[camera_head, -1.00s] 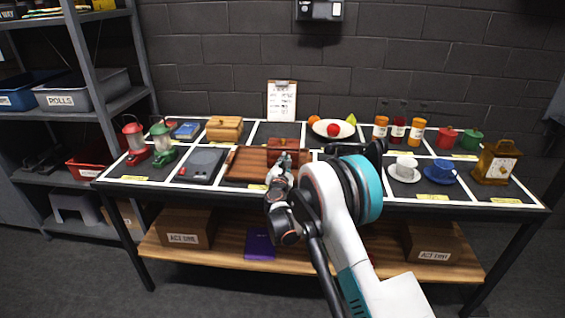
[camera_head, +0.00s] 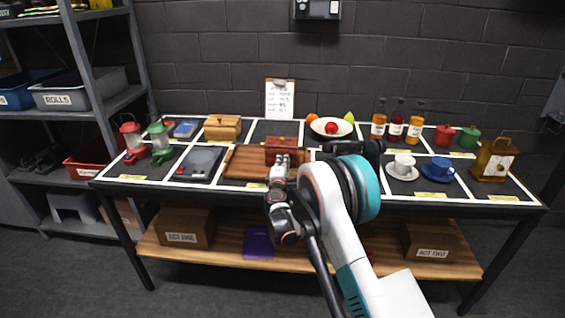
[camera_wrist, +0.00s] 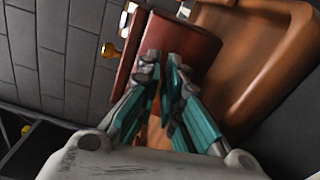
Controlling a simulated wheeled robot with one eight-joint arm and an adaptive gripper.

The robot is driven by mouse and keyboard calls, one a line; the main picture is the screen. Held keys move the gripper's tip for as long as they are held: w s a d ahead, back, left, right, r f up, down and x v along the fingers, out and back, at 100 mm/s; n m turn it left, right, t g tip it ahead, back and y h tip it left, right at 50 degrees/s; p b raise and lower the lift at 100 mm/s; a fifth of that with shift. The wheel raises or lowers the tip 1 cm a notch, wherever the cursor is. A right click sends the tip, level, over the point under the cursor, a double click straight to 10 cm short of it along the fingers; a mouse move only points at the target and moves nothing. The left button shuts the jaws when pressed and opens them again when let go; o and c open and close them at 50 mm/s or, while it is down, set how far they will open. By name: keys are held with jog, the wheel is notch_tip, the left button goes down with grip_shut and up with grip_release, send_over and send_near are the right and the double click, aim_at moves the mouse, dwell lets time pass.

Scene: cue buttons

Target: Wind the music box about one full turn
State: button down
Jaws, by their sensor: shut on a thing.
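The music box is a red-brown wooden box (camera_head: 282,146) near the middle of the table, behind my gripper. It also fills the upper middle of the wrist view (camera_wrist: 188,48), with a small brass knob (camera_wrist: 109,50) on its left side there. My gripper (camera_head: 280,172) is at the front of the box. In the wrist view its teal-sided fingers (camera_wrist: 162,72) are close together against the box's front face. They are shut on a small part there, likely the winding key, which is mostly hidden between them.
A brown wooden tray (camera_head: 240,163) lies left of the box, and a dark flat device (camera_head: 198,164) farther left. A white fruit bowl (camera_head: 331,128) stands behind right.

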jog(key=shift+f+m, duration=0.1)
jog(key=shift+m, duration=0.5)
jog(key=c, duration=1.8)
grip_release()
jog(key=shift+c, duration=0.2)
